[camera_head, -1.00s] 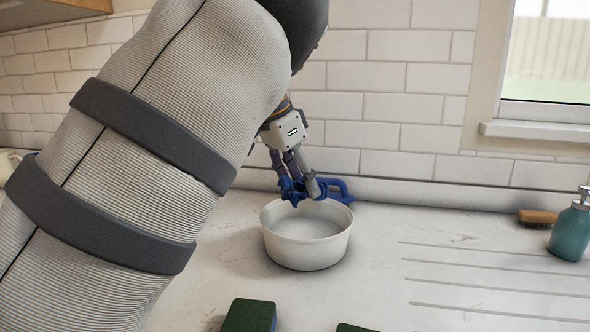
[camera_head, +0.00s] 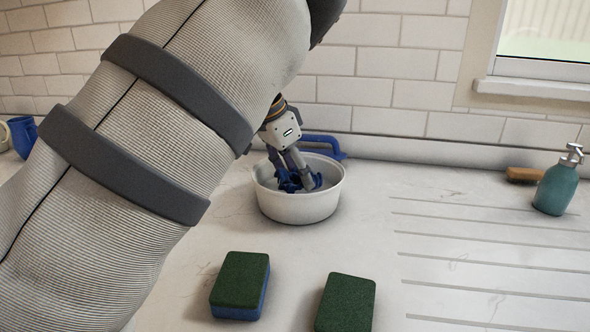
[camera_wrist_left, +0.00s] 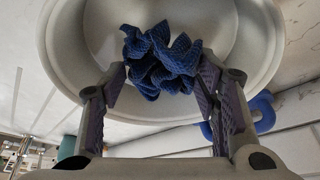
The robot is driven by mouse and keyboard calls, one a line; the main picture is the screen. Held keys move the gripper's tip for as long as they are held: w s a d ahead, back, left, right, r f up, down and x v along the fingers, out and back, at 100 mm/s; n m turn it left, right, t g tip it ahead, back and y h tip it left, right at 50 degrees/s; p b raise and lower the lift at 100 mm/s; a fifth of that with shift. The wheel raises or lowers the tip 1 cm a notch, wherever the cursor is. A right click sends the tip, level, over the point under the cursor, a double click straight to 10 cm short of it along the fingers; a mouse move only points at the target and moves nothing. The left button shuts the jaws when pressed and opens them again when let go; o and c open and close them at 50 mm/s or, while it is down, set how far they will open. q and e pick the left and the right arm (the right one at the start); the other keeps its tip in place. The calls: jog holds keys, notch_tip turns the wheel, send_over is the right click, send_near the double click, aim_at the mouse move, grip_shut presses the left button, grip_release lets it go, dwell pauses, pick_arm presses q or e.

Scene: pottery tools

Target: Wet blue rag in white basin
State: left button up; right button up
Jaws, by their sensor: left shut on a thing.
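The white basin (camera_head: 298,210) stands on the counter near the back wall, in the middle of the head view. My left gripper (camera_head: 297,183) reaches down into the basin and is shut on the blue rag (camera_head: 284,179). In the left wrist view the crumpled rag (camera_wrist_left: 160,62) sits between the two fingertips of the gripper (camera_wrist_left: 165,80). The basin's pale inside (camera_wrist_left: 215,25) shows around it. I cannot tell whether the rag touches the bottom or whether the basin holds water. My right gripper is not in view.
Two green-and-blue sponges, one left (camera_head: 240,285) and one right (camera_head: 345,303), lie in front. A blue handle-like object (camera_head: 322,144) is behind the basin. A teal soap bottle (camera_head: 556,188) and a brush (camera_head: 524,174) stand at right. Grooved counter between is clear.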

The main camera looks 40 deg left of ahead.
pick_arm(q)
jog(key=shift+f, duration=0.15)
jog(key=shift+f, duration=1.15)
dwell(1.0)
jog(key=shift+r, duration=5.3)
